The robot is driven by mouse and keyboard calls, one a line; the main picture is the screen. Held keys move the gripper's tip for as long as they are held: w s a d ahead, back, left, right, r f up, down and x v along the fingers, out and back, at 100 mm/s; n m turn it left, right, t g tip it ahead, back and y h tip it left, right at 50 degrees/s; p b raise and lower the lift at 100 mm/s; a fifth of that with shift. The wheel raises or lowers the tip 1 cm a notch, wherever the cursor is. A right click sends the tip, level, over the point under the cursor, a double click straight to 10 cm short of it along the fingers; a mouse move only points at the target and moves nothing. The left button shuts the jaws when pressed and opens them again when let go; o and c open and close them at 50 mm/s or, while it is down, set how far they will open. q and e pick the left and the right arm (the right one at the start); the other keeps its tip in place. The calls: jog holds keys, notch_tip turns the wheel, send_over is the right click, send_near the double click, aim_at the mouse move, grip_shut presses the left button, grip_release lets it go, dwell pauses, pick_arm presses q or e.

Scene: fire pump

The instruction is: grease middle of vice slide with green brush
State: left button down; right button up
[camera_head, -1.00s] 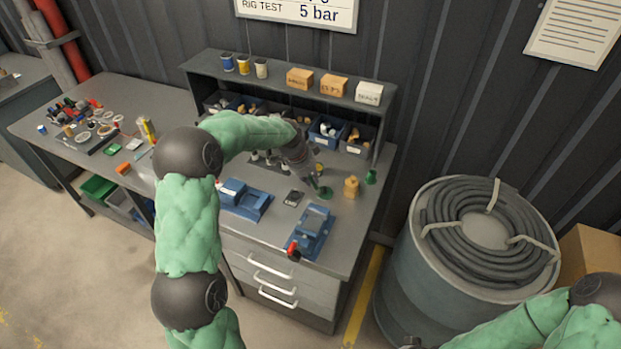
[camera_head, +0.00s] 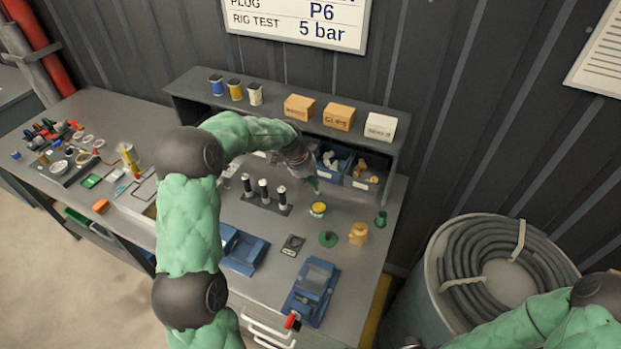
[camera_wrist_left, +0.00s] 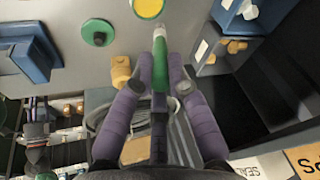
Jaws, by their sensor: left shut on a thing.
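My left gripper (camera_head: 312,176) is shut on the green brush (camera_wrist_left: 160,65), whose tip points away from the gripper. In the head view the brush (camera_head: 315,187) shows just behind and above an open pot with yellow content (camera_head: 317,208); the pot also shows at the top of the wrist view (camera_wrist_left: 149,8). Contact between them cannot be told. A blue fixture with a red-ended handle (camera_head: 313,288) stands at the bench front and looks like the vice. Another blue fixture (camera_head: 242,252) stands left of it, partly behind my left arm. My right gripper is out of view.
A green lid (camera_head: 328,239) and a brass fitting (camera_head: 358,233) lie near the pot. Black-and-silver cylinders (camera_head: 264,192) stand left of it. A shelf (camera_head: 290,112) with bins rises behind.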

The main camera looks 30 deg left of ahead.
pick_arm(q)
jog(key=shift+f+b, duration=1.2)
jog(key=shift+f, duration=1.45)
jog(key=shift+f+b, duration=0.55)
jog(key=shift+f, duration=0.1)
dwell(0.4)
jog(key=shift+r, duration=0.15)
jog(key=shift+r+p, duration=1.9)
jog(key=shift+r, duration=1.6)
jog(key=shift+f, duration=0.15)
